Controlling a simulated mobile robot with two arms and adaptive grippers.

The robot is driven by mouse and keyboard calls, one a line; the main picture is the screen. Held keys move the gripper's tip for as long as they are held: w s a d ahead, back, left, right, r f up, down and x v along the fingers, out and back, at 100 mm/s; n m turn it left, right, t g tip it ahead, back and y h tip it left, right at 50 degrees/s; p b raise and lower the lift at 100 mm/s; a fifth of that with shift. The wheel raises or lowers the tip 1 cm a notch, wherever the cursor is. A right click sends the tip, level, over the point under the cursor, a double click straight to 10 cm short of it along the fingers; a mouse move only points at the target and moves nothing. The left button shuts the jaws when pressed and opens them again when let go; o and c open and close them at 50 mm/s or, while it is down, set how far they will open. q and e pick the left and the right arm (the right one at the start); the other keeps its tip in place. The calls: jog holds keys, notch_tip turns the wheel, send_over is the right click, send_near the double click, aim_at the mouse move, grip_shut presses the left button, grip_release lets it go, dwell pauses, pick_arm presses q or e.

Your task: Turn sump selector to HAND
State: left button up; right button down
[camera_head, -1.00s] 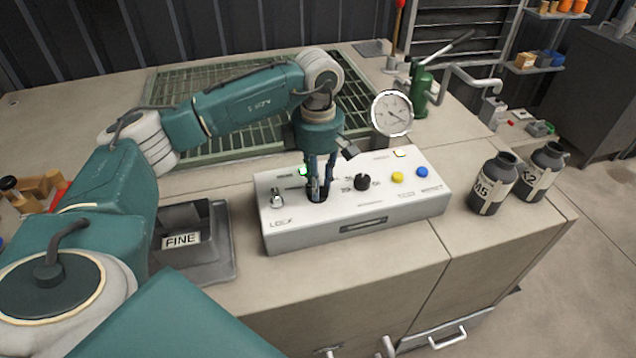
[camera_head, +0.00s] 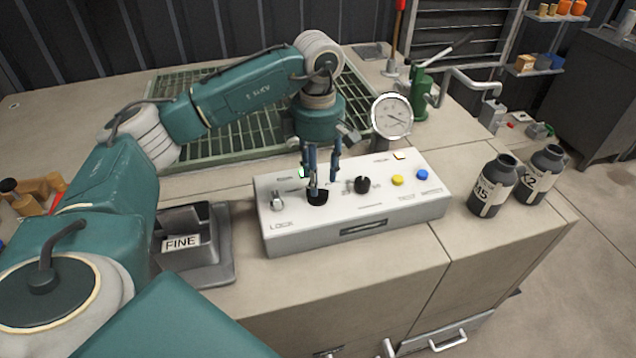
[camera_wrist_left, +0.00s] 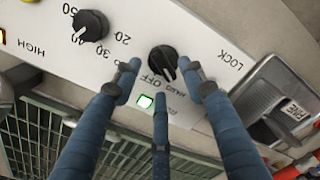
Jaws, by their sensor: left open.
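The white control box (camera_head: 375,215) stands on the bench top. Its black selector knob (camera_head: 317,197) is below my left gripper (camera_head: 320,180). In the left wrist view the knob (camera_wrist_left: 163,61) has small labels beside it, OFF and HAND among them. Its white pointer mark faces the labels, but I cannot tell exactly which one. My left gripper (camera_wrist_left: 165,80) is open, with its blue fingers spread around and just above the knob. They appear apart from it. A green lamp (camera_wrist_left: 145,102) is lit beside the labels. My right gripper is out of view.
The box also has a LOCK switch (camera_head: 278,200), a numbered black dial (camera_head: 362,185), a yellow button (camera_head: 397,180) and a blue button (camera_head: 423,174). A gauge (camera_head: 391,116) stands behind. A grey FINE tray (camera_head: 222,262) is left; dark bottles (camera_head: 492,186) are right.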

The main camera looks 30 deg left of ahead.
pick_arm(q)
notch_tip(320, 180, up, 9)
jog(key=shift+f, duration=0.2)
dwell(0.6)
